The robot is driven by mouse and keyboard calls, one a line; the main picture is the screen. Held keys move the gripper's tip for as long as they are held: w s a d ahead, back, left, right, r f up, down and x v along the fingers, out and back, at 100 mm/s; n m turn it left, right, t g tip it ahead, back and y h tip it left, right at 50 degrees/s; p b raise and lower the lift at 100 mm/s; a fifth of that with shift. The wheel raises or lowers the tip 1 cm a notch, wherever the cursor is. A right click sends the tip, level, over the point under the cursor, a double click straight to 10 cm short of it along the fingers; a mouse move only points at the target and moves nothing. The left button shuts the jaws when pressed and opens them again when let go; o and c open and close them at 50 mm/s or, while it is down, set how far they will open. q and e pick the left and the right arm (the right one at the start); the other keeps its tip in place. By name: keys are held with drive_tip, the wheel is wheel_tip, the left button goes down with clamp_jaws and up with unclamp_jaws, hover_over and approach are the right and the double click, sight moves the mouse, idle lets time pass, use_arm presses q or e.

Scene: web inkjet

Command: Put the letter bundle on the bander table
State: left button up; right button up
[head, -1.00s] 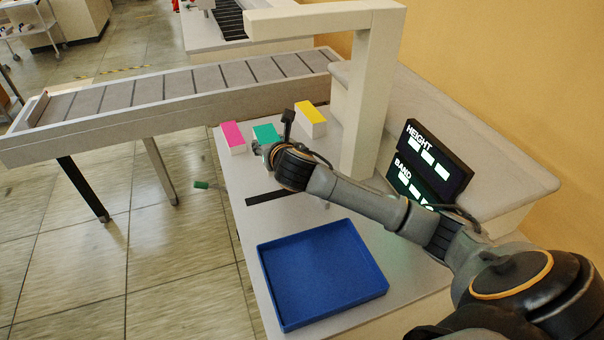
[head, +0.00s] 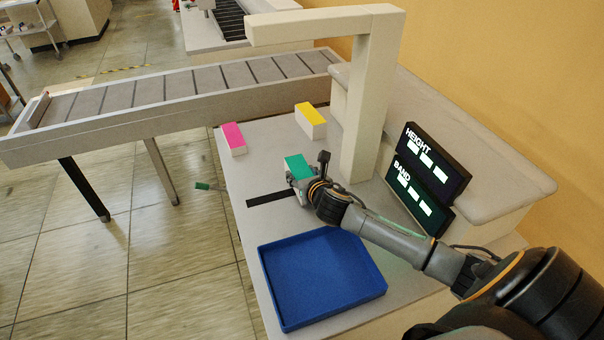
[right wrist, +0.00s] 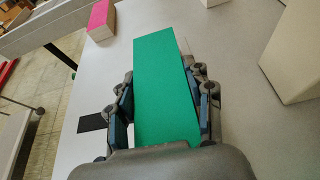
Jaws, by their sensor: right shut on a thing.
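The letter bundle in my right gripper (head: 299,187) is a block with a green top (head: 298,166). In the right wrist view the green bundle (right wrist: 165,85) lies between both fingers, and the right gripper (right wrist: 165,105) is shut on its sides. The bander table (head: 262,172) is the light grey top under the arch. The bundle is over this table, near the right end of a black slot (head: 268,199); I cannot tell whether it touches the surface. My left gripper is not in view.
A pink-topped bundle (head: 233,140) and a yellow-topped bundle (head: 311,121) stand farther back on the table. A blue tray (head: 318,316) lies in front. The beige arch (head: 362,110) and the display panels (head: 432,165) are at the right. A conveyor (head: 180,95) runs behind.

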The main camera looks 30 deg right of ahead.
drive_tip(key=shift+f, duration=0.55)
drive_tip(key=o, duration=1.3)
drive_tip(key=shift+r, duration=0.35)
drive_tip(key=shift+s+r, duration=0.2)
drive_tip(key=shift+r, duration=0.15)
drive_tip(key=v, duration=1.1)
drive_tip(key=shift+s, duration=0.3)
